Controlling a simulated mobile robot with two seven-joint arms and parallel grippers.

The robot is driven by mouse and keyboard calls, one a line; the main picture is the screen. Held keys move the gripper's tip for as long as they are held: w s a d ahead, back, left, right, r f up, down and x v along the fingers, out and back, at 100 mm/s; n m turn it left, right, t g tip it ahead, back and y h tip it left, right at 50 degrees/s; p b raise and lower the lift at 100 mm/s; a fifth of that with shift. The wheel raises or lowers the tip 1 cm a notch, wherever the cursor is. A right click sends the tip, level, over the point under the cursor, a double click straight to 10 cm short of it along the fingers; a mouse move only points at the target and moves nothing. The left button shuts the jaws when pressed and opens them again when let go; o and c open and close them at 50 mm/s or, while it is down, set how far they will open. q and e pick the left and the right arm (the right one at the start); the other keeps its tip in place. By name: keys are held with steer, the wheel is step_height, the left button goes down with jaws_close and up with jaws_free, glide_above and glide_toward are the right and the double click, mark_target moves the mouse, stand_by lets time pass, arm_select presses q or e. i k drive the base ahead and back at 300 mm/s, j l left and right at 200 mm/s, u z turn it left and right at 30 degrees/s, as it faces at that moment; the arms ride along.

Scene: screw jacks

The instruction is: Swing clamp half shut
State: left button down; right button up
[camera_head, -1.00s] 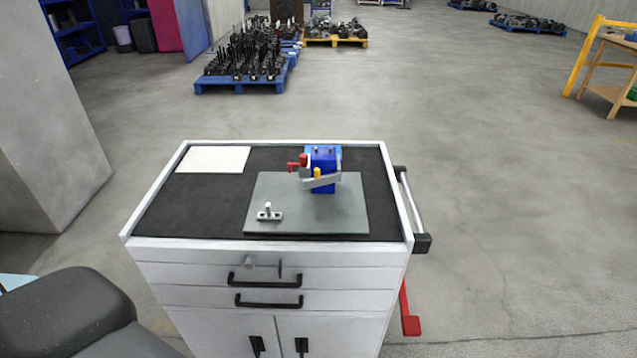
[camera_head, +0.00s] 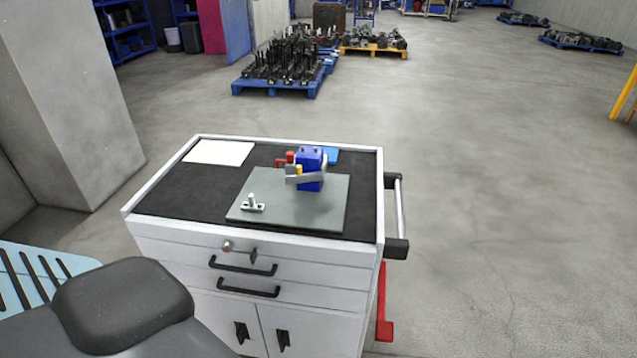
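A blue block-shaped fixture (camera_head: 311,164) stands on a grey-green plate (camera_head: 292,211) on top of the tool cabinet. A grey metal clamp arm (camera_head: 306,179) lies across the front of the block, with a yellow part (camera_head: 298,169) beside it. A red knob or handle (camera_head: 286,160) sticks out at the block's left. From this distance I cannot tell how far the arm is swung. A small metal piece with an upright pin (camera_head: 252,203) stands near the plate's left front corner. Neither of my grippers is in view.
The white cabinet (camera_head: 315,258) has a black top mat, a white sheet (camera_head: 219,152) at the back left and a side handle (camera_head: 397,215) at the right. A grey pillar (camera_head: 70,95) stands at left. Loaded pallets (camera_head: 280,85) lie behind. The floor at right is free.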

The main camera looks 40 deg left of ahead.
mark_target(300, 178)
steer(key=l, duration=0.3)
steer(key=i+l, duration=0.1)
steer(key=l, duration=0.25)
steer(key=u, duration=1.1)
